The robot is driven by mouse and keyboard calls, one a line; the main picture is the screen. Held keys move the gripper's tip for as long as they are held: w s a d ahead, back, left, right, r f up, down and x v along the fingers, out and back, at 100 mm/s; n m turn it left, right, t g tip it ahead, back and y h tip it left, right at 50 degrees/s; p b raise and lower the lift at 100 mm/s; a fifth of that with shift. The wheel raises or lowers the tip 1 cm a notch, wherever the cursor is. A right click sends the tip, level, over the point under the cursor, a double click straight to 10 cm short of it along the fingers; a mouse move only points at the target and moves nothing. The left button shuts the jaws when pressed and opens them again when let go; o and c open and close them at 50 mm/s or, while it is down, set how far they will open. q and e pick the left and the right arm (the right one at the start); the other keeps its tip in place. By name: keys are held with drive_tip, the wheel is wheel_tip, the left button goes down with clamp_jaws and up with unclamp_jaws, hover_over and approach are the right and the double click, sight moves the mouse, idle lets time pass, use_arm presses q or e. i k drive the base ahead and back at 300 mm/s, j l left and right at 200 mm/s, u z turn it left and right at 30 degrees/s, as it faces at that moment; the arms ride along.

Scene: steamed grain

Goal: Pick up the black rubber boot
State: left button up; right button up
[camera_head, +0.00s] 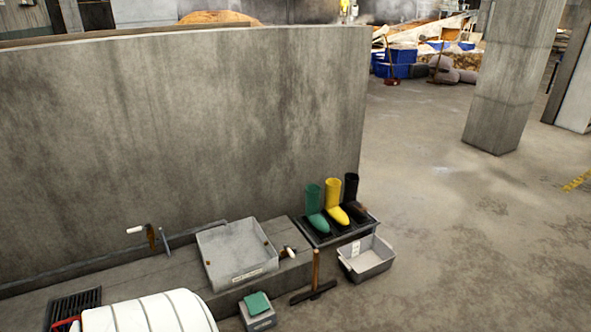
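The black rubber boot (351,186) stands upright at the right end of a row of three boots, near the end of the concrete wall. The yellow boot (334,193) stands just left of it, and the green boot (313,199) left of that. The boots stand on a dark tray (318,237). The black boot's lower part is partly hidden by the yellow boot and a small brown item (360,207) beside its foot. Neither of my grippers is in view.
A grey bin (375,262) sits in front of the tray. A T-shaped tool with a wooden handle (315,268), a scale with a green top (257,305) and a large grey basin (232,250) are to the left. A concrete wall (190,130) stands behind. Floor (480,250) to the right is clear.

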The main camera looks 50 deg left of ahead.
sight(356, 209)
drive_tip(key=u, duration=1.5)
